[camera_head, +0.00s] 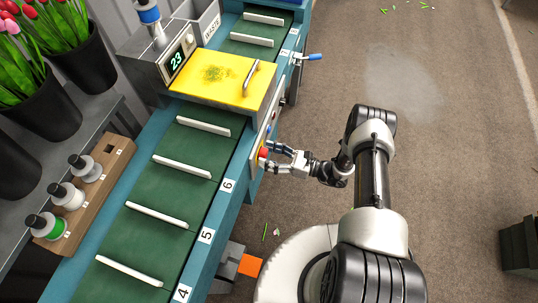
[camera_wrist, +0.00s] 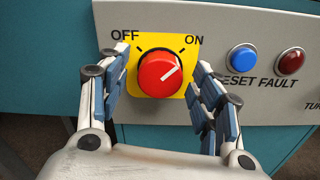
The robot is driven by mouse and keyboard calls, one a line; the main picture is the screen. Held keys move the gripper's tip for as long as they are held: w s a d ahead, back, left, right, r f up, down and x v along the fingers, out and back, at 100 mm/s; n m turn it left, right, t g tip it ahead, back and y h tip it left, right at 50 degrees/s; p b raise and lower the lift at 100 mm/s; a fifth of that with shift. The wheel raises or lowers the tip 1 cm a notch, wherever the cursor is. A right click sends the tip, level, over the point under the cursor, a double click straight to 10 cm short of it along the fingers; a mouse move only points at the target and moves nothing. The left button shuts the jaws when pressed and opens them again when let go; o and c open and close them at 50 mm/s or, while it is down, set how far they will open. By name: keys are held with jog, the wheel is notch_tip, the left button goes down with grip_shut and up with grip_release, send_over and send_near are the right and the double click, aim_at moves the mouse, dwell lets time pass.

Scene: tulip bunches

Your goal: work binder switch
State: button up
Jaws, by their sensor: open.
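The binder's red rotary switch (camera_wrist: 157,74) sits on a yellow plate (camera_wrist: 183,50) marked OFF at left and ON at right. Its white pointer line is tilted up and to the right, toward ON. In the wrist view my gripper (camera_wrist: 157,88) is open, with one finger on each side of the knob; I cannot tell whether either pad touches it. In the head view my gripper (camera_head: 281,160) reaches the side panel of the binder, and the red knob (camera_head: 263,153) shows at its fingertips. The binder has a yellow cover (camera_head: 215,79) and a display reading 23.
A blue RESET button (camera_wrist: 243,59) and a red FAULT light (camera_wrist: 290,61) are right of the switch. A blue-handled lever (camera_head: 313,57) juts from the conveyor's side. The green belt (camera_head: 150,190) has white dividers. Bottles stand in a wooden rack (camera_head: 97,204). The floor at right is mostly clear.

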jog(key=shift+a, duration=0.1)
jog(key=shift+c, duration=0.4)
jog(key=c, duration=1)
jog(key=shift+n, duration=0.4)
jog(key=n+b, duration=0.2)
jog(key=n, duration=1.5)
jog(key=shift+f, duration=0.1)
jog(key=shift+n, duration=0.3)
